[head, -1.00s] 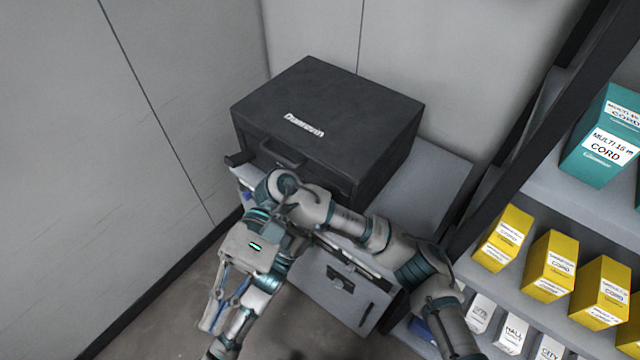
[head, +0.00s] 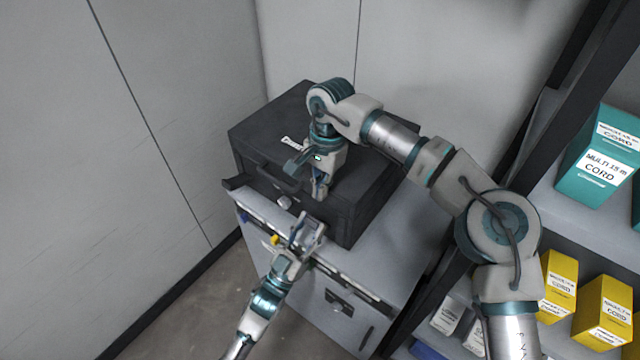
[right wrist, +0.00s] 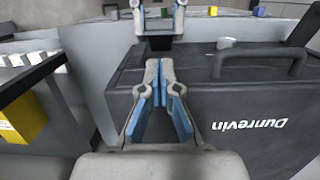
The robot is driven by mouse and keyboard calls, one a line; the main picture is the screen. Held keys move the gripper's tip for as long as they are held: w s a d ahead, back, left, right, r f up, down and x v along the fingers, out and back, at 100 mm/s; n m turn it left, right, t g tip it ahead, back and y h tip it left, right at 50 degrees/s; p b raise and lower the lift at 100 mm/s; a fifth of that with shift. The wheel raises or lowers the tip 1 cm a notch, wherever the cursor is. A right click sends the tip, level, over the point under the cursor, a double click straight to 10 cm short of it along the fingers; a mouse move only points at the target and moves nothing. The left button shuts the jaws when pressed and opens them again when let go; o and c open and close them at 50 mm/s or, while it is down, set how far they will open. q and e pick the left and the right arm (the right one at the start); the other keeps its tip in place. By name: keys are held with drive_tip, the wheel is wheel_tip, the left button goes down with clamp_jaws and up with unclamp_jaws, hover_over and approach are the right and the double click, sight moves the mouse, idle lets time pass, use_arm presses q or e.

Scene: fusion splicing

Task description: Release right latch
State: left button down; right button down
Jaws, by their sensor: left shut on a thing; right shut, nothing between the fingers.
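The black case (head: 375,190), lettered "Dunrevin", sits closed on the grey cabinet; it also shows in the right wrist view (right wrist: 240,110). A dark flap (head: 234,184) sticks out at its front left corner. My left gripper (head: 312,228) is at the right part of the case front, shut on a small dark piece (right wrist: 160,43) that looks like the right latch; the fingers mostly hide it. My right gripper (head: 320,192) points down above the case's front edge, shut and empty. In the right wrist view, its fingertips (right wrist: 160,65) are close to the left gripper but apart from it.
The carry handle (head: 278,178) is left of my grippers. Small coloured pieces, one yellow (head: 275,240), lie along the cabinet front (head: 325,300). A shelf with yellow boxes (head: 603,310) and a teal box (head: 597,165) stands at the right. The left wall is clear.

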sight(316, 220)
drive_tip(key=f, duration=0.6)
drive_tip(key=shift+s+a+f, duration=0.1)
drive_tip(key=shift+s+a, duration=0.2)
drive_tip(key=shift+s, duration=0.1)
